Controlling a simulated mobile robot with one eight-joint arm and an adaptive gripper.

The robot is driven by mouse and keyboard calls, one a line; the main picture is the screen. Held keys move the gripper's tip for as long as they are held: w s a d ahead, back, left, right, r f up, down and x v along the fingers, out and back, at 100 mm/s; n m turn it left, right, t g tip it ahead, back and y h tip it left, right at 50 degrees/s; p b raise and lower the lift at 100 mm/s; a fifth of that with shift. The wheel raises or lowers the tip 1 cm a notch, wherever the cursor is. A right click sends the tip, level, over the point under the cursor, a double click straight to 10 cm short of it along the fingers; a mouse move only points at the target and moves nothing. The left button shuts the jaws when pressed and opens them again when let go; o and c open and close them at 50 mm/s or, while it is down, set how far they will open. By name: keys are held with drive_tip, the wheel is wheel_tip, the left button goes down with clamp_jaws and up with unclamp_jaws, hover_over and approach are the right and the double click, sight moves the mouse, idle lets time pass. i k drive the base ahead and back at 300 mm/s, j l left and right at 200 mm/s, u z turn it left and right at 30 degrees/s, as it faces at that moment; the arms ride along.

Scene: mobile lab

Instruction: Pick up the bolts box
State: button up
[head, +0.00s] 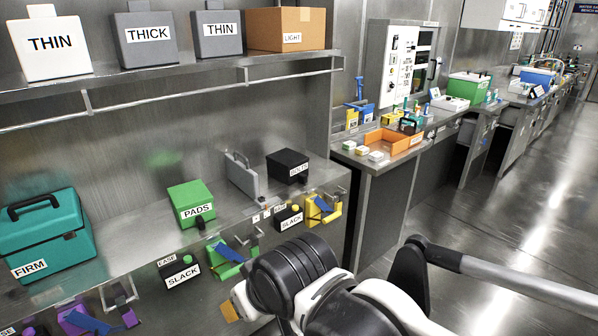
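The bolts box (288,166) is a small black box with a white label that appears to read BOLTS. It sits on the steel counter in the middle of the head view, near the back wall and right of a grey upright case. Nothing holds it. My arm reaches in from the lower right, and its black and white joints are in front of the counter, below the box and apart from it in the picture. The fingers of my gripper do not show.
A grey case (242,176) stands just left of the box, and a green PADS box (191,204) further left. Black SLACK blocks and coloured clamps line the counter's front. A shelf (170,79) with boxes overhangs the counter. An orange tray (393,142) lies on the bench to the right.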

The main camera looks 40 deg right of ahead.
sight(289, 167)
drive_tip(key=i+l+u, duration=0.1)
drive_tip(key=l, duration=0.4)
drive_tip(key=i+l+u, duration=0.1)
drive_tip(key=l, duration=0.4)
drive_tip(key=i+l, duration=0.25)
drive_tip(key=l, duration=0.25)
drive_tip(key=i+l+u, duration=0.15)
drive_tip(key=l, duration=0.35)
drive_tip(key=l+u, duration=0.1)
drive_tip(key=l, duration=0.45)
drive_tip(key=i+l+u, duration=0.1)
drive_tip(key=l, duration=0.4)
